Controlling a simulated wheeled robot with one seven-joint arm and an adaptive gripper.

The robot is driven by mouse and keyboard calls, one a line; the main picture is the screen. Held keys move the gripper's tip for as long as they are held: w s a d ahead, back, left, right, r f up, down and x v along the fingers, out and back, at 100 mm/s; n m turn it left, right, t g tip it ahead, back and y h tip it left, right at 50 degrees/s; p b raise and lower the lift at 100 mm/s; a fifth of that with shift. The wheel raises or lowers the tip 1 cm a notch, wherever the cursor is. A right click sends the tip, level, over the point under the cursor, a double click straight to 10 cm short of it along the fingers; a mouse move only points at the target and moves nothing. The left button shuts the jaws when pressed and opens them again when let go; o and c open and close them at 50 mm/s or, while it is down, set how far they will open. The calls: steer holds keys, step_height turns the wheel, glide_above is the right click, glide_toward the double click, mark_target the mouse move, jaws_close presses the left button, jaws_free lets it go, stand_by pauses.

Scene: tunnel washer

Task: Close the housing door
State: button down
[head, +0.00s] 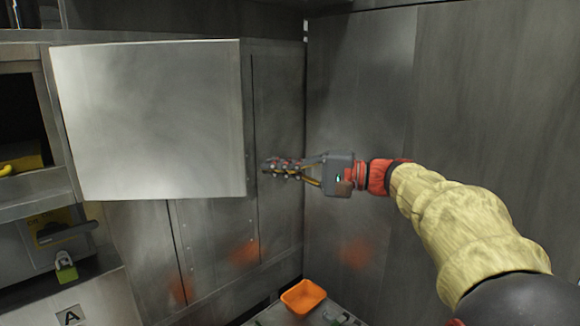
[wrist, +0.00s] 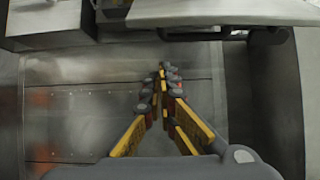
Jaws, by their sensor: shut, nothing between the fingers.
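The housing door (head: 152,120) is a pale grey flat panel at the left of the head view. It stands open, out from the housing front (head: 275,130), with the dark housing opening (head: 20,110) uncovered to its left. My gripper (head: 270,168) is just right of the door's lower right edge and looks apart from it. Its fingers are shut and empty, pointing left. In the wrist view the gripper (wrist: 162,75) also has its fingertips together. A pale edge (wrist: 190,12) crosses the top of that view; I cannot tell whether it is the door. The hinge is not clear.
A yellow object (head: 22,164) lies in the opening. An orange bin (head: 302,298) stands low in the middle. A grey metal wall (head: 480,110) closes off the right.

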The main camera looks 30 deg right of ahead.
steer(key=a, duration=0.1)
steer(key=a+p, duration=0.1)
steer(key=a, duration=0.1)
steer(key=a+p, duration=0.1)
steer(key=shift+s+a, duration=0.4)
steer(key=shift+s+f, duration=0.1)
